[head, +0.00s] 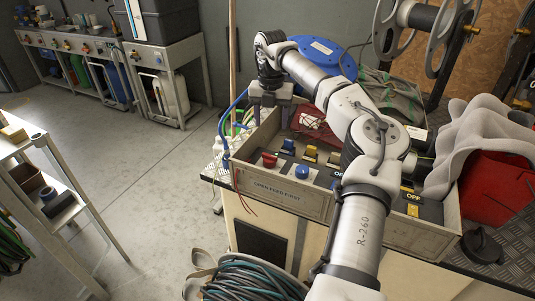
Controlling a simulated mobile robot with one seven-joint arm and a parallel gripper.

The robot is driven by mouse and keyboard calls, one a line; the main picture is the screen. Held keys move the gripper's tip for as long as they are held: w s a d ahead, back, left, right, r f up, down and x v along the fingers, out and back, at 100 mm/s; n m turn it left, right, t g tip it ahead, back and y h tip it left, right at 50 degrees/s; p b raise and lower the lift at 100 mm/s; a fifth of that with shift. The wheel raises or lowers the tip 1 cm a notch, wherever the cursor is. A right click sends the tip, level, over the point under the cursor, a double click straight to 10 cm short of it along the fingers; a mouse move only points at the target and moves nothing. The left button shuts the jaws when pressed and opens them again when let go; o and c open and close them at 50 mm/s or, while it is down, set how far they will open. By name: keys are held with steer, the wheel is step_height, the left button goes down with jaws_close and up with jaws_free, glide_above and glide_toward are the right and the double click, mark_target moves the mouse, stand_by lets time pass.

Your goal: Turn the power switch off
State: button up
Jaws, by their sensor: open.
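A grey control box (280,194) marked "OPEN FEED FIRST" stands on the bench. It holds a red knob (269,159), a blue knob (302,171), yellow handles (310,153) and several dark plates with "OFF" labels. A yellow switch (407,186) sits above one "OFF" label (413,197) at the right. I cannot tell which control is the power switch; my arm covers the middle of the box. My gripper (269,101) is open and points down near the box's back left corner. It appears apart from the knobs; its fingertips are small and hard to make out.
A coiled green hose (250,281) lies in front.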

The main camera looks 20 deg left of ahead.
mark_target(270, 155)
step_height(270, 155, down, 13)
steer(key=shift+s+a+f+p, duration=0.1)
steer(key=shift+a+f+p, duration=0.1)
steer(key=shift+p, duration=0.8)
steer(key=c, duration=0.7)
